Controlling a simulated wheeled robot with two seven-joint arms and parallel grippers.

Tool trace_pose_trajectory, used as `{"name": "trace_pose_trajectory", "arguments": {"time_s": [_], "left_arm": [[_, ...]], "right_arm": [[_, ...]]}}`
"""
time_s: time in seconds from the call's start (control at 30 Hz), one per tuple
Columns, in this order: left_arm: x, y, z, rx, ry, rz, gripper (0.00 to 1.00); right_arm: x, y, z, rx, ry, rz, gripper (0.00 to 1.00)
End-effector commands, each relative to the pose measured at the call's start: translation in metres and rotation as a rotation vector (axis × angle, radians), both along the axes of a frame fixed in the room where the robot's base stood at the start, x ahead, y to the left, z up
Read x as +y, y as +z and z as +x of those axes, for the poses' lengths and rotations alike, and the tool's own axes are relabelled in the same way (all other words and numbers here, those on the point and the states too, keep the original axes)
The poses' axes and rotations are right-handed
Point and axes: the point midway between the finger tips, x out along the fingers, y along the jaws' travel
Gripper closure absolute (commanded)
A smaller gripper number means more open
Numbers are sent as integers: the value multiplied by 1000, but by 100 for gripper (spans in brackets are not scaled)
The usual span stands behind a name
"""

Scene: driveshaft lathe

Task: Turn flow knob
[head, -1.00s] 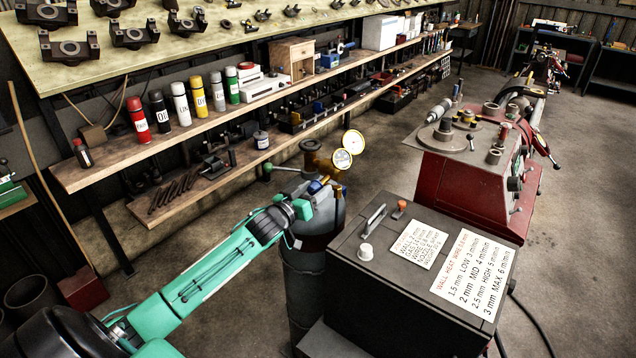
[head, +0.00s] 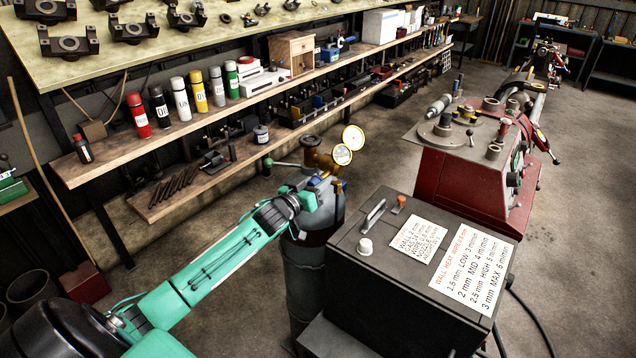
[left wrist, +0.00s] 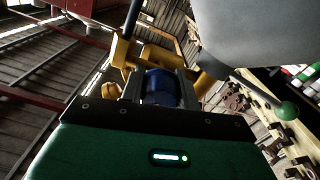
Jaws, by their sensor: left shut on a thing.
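The gas regulator has a brass body (head: 318,160) and two round gauges (head: 353,138) on top of the grey cylinder (head: 303,265). My left gripper (head: 325,182) reaches it from the left in the head view. In the left wrist view, the blue knob (left wrist: 161,88) sits between the fingers of my left gripper (left wrist: 156,86), which is shut on it. Yellow brass parts of the regulator (left wrist: 124,50) show just beyond the knob. In the head view the gripper largely hides the knob. My right gripper is not in view.
A dark machine box (head: 400,285) with a white knob (head: 365,246) and label sheets stands close to the right of the cylinder. Shelves (head: 190,140) with bottles run behind. A green-tipped lever (left wrist: 287,110) shows at the right in the left wrist view.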

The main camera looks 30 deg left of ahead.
Motion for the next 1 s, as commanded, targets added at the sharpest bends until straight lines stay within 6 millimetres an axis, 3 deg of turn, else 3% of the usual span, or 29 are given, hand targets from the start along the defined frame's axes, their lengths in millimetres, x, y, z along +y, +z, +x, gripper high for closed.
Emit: {"name": "trace_pose_trajectory", "arguments": {"time_s": [0.37, 1.0], "left_arm": [[0, -1, 0, -14, 0, 175, 91], [1, -1, 0, -62, 0, 775, 91]], "right_arm": [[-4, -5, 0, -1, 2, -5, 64], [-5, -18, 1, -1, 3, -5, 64]]}}
